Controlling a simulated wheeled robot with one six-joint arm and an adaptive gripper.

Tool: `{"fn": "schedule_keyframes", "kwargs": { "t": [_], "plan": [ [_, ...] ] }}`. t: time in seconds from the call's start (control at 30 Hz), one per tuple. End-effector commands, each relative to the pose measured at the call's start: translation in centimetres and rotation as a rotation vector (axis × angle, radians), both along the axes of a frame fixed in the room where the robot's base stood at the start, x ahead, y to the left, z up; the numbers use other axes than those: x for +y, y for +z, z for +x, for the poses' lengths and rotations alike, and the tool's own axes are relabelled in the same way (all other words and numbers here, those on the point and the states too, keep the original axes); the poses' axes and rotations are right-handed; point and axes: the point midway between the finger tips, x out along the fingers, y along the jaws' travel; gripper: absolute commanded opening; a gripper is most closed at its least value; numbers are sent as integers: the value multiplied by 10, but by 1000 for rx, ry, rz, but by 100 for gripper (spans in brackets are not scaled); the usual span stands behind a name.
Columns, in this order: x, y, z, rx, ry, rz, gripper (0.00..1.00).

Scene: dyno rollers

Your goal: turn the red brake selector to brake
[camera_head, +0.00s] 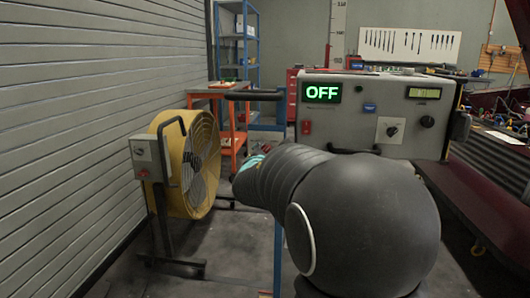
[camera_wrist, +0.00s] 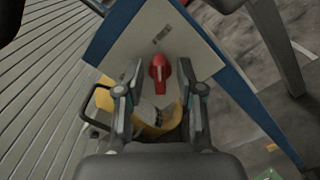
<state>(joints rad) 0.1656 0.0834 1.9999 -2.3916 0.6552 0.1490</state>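The red brake selector (camera_wrist: 159,72) shows in the wrist view on a pale panel (camera_wrist: 196,48) with a small dark label above it. A narrow part of the selector runs down its middle in the picture. My gripper (camera_wrist: 158,84) is open, with one finger on each side of the selector. A gap shows between the selector and each finger; I cannot tell the depth between them. In the head view my dark arm covers the middle, and the selector and my gripper's fingertips are hidden behind it.
A grey console (camera_head: 360,113) with a green "OFF" display (camera_head: 322,93) and black knobs stands behind my arm. A yellow fan (camera_head: 186,163) stands at left near the slatted wall (camera_head: 80,110). Blue shelving (camera_head: 236,45) and an orange-legged table (camera_head: 229,130) stand behind.

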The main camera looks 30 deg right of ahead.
Motion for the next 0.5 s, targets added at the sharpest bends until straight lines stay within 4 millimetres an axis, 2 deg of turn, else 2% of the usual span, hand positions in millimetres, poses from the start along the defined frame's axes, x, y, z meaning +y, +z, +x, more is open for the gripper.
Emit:
{"fn": "schedule_keyframes", "kwargs": {
  "t": [0.03, 0.17, 0.5],
  "plan": [
    [0, 0, 0, 0, 0, 0, 32],
    [0, 0, 0, 0, 0, 0, 0],
    [0, 0, 0, 7, 0, -10, 0]
  ]
}}
